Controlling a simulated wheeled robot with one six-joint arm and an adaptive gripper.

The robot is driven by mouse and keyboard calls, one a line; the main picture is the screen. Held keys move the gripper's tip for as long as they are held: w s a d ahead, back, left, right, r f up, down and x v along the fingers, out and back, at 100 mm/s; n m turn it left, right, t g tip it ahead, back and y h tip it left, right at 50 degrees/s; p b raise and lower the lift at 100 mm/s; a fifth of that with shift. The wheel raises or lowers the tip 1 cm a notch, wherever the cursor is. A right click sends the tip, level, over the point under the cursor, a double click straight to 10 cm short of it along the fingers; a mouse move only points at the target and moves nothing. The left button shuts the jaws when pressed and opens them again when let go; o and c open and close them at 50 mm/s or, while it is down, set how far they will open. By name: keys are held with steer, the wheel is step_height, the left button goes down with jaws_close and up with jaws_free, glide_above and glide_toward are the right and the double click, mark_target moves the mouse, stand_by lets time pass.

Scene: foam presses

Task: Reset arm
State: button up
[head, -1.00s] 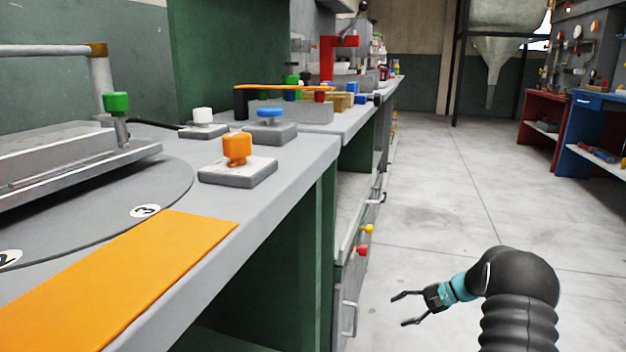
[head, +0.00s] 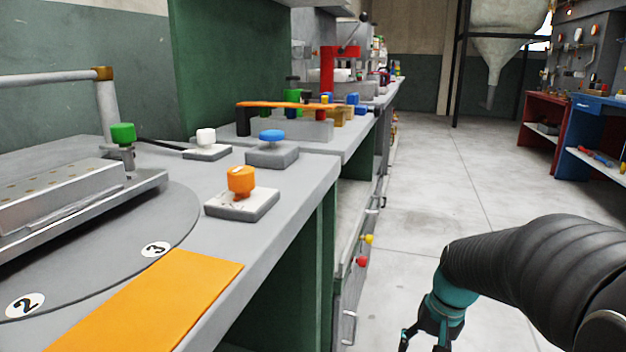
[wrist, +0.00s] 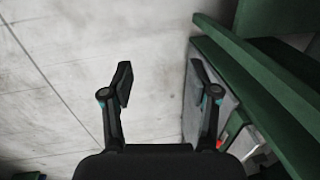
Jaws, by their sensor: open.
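My gripper (head: 425,343) hangs at the bottom of the head view, right of the workbench, over the bare floor. Its tips are cut off by the frame's lower edge there. In the wrist view my gripper (wrist: 160,85) shows two fingers spread wide apart with nothing between them. The pale concrete floor lies behind the fingers, and the green bench side (wrist: 270,85) is to the right, close to the right finger.
The grey bench (head: 300,190) carries an orange knob (head: 241,181), a blue button (head: 272,136), a white button (head: 206,137) and a turntable (head: 110,245). Red and yellow knobs project from the bench front. The floor (head: 430,170) beyond is clear.

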steer(key=s+a+r+n+t+h+p, duration=0.1)
steer(key=s+a+r+n+t+p, duration=0.1)
steer(key=s+r, duration=0.5)
steer(key=s+a+r+n+t+p, duration=0.1)
steer(key=s+a+r+t+p, duration=0.1)
steer(key=s+r, duration=0.5)
steer(key=shift+s+a+r+n+t+h+p, duration=0.15)
steer(key=shift+a+r+n+t+h+p, duration=0.05)
steer(key=shift+a+n+t+h+p, duration=0.3)
